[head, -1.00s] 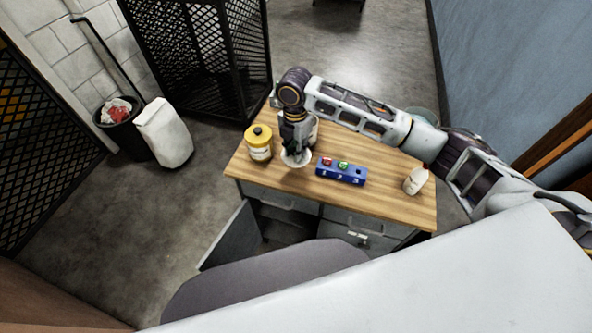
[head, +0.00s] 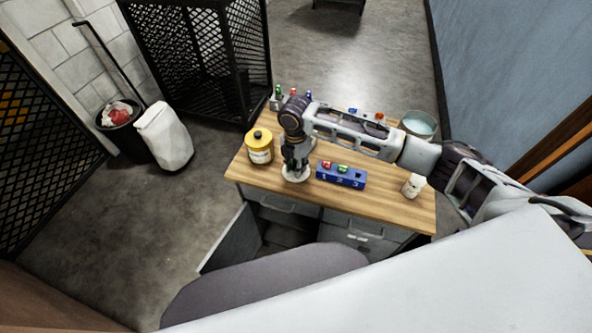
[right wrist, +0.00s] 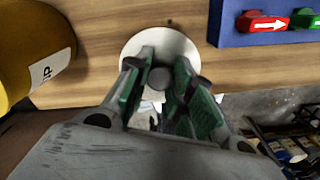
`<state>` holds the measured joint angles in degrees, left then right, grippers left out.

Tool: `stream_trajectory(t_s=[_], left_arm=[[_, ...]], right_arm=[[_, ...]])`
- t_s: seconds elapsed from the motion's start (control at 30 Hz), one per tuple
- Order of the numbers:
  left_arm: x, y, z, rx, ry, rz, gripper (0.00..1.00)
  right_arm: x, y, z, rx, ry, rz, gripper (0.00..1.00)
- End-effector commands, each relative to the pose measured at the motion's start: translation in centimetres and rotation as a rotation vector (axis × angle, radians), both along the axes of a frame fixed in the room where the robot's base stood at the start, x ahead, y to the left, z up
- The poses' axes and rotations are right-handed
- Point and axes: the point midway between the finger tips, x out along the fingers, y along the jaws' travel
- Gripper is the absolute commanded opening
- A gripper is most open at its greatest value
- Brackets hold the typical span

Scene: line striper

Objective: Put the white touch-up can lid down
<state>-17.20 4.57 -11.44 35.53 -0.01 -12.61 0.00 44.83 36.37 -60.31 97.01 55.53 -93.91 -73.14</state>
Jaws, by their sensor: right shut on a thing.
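The white touch-up can lid (head: 296,177) is a round disc near the front edge of the wooden desk. In the right wrist view the lid (right wrist: 185,46) shows with a grey knob in its middle. My right gripper (head: 294,166) comes down from above and is shut on that knob; its green fingers (right wrist: 160,78) stand on either side of it. The lid looks level and is at or close to the desk top; I cannot tell if it touches. My left gripper is not in view.
A yellow container (head: 260,147) stands left of the lid. A blue numbered block (head: 341,174) with red and green pieces is to the right. A small white bottle (head: 413,185) stands at the desk's right. A bucket (head: 420,124) is behind.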

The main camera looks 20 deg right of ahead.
Motion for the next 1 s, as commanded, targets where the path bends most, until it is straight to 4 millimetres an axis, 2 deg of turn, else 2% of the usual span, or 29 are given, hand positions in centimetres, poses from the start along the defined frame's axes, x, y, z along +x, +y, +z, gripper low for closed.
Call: stream_trajectory(t_s=[0.13,0.3,0.73,0.77,0.9,1.0], left_arm=[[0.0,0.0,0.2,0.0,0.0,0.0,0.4],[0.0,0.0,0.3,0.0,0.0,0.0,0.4],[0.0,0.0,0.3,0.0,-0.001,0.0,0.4],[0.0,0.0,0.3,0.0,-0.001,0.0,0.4],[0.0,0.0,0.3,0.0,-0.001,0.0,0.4],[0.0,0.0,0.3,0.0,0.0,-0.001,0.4]], right_arm=[[-0.1,0.0,-1.6,0.0,0.004,-0.001,0.0],[0.0,0.0,-2.8,0.001,-0.001,0.001,0.0],[0.0,0.0,-3.1,0.0,0.0,0.001,0.0],[0.0,0.0,-3.1,0.0,0.0,0.001,0.24],[0.0,0.0,-3.1,0.0,0.0,0.001,0.42],[0.0,0.0,-3.1,0.0,0.0,0.001,0.45]])
